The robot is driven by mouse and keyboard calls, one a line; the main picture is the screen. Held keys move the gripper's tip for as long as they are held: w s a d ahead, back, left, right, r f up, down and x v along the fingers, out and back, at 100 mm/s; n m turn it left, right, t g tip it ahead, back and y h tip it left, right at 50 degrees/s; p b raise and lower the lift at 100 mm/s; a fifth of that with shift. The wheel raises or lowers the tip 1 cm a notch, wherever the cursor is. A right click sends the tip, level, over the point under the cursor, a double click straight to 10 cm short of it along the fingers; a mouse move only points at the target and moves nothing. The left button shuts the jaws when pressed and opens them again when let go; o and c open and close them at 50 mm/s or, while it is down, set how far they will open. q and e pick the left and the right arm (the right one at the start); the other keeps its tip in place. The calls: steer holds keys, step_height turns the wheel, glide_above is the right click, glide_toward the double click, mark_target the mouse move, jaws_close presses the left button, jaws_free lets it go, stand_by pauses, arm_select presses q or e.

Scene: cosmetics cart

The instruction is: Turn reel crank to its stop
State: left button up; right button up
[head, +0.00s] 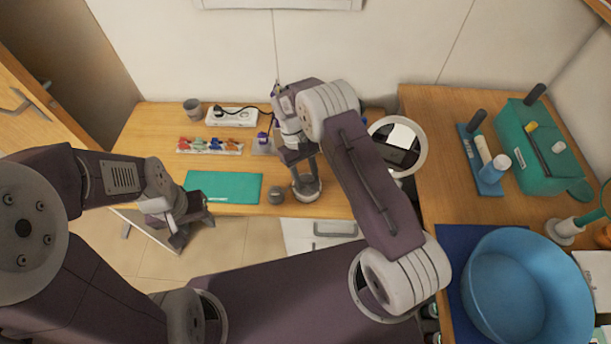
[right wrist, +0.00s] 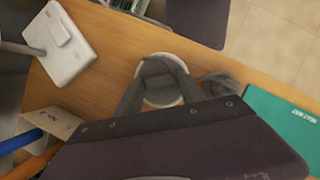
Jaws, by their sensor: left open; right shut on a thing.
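A round white-rimmed base with a dark top, which looks like the reel, stands on the wooden table near its front edge in the head view (head: 307,195) and the right wrist view (right wrist: 162,98). My right gripper (head: 307,178) points down onto it and is shut on a grey part at its top, likely the crank. In the right wrist view, the fingers (right wrist: 158,78) straddle this spot and hide much of the crank, so its angle cannot be told. My left gripper (head: 192,232) is open and empty, in front of the table's edge at the left.
A grey cup (head: 276,196) stands just left of the reel, with a teal mat (head: 222,187) beyond. Behind are a colourful strip (head: 210,146) and power strip (head: 232,116). A round mirror (head: 412,135) is at right. The right counter holds a blue basin (head: 525,290) and green case (head: 535,150).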

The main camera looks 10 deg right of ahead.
mark_target(302, 175)
steer(key=shift+m, duration=0.7)
stand_by(0.7)
steer(key=o, duration=1.4)
steer(key=shift+c, duration=0.2)
steer(key=d+v, duration=0.1)
steer(key=v, duration=0.8)
steer(key=shift+a+b, duration=0.3)
steer(key=shift+b, duration=0.1)
steer(key=shift+r, duration=0.1)
